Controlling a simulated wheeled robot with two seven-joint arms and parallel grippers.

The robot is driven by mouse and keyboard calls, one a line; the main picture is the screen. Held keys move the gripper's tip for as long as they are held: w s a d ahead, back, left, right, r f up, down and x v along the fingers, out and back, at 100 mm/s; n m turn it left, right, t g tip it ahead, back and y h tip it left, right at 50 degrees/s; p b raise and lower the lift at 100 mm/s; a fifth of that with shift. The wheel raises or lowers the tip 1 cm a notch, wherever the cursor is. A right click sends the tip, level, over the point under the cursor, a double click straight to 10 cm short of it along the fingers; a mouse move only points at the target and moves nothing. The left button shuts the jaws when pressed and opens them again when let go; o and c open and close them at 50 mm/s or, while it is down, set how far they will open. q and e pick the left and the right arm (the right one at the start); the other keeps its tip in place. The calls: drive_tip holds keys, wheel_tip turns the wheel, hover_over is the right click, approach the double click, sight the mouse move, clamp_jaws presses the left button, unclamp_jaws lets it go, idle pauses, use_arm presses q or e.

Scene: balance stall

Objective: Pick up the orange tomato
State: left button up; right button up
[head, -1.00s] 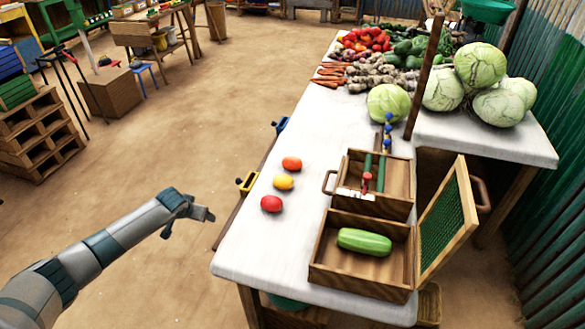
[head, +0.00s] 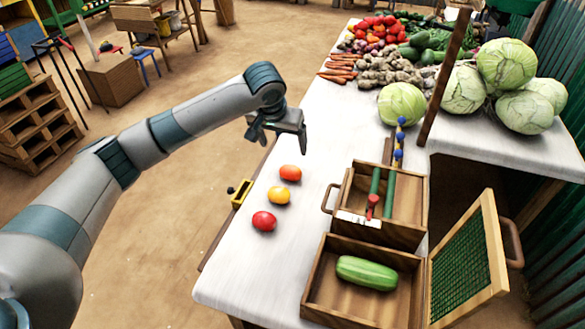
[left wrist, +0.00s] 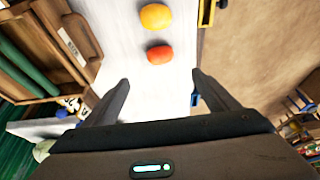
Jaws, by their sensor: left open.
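The orange tomato (head: 290,172) lies on the white table near its left edge, at the far end of a short row. A yellow tomato (head: 279,195) and a red tomato (head: 264,221) lie nearer than it. In the left wrist view the orange tomato (left wrist: 159,54) shows beyond the fingertips, with the yellow tomato (left wrist: 156,17) farther up. My left gripper (head: 279,138) is open and empty, above the table edge and just beyond the orange tomato in the head view. The tomato is not between the fingers. My right gripper is not in view.
A wooden box (head: 420,238) with green and red rods stands right of the tomatoes. A nearer open box (head: 312,285) holds a green squash (head: 366,273). A cabbage (head: 401,103) and piled vegetables lie at the back. The table around the tomatoes is clear.

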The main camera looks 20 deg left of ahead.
use_arm(q)
drive_tip(key=shift+f, duration=0.1)
drive_tip(key=p, duration=0.2)
hover_over(290, 169)
drive_tip(key=s, duration=0.2)
wheel_tip(290, 169, down, 10)
drive_tip(key=shift+r, duration=0.1)
drive_tip(key=shift+w+f, duration=0.2)
drive_tip(key=shift+f, duration=0.5)
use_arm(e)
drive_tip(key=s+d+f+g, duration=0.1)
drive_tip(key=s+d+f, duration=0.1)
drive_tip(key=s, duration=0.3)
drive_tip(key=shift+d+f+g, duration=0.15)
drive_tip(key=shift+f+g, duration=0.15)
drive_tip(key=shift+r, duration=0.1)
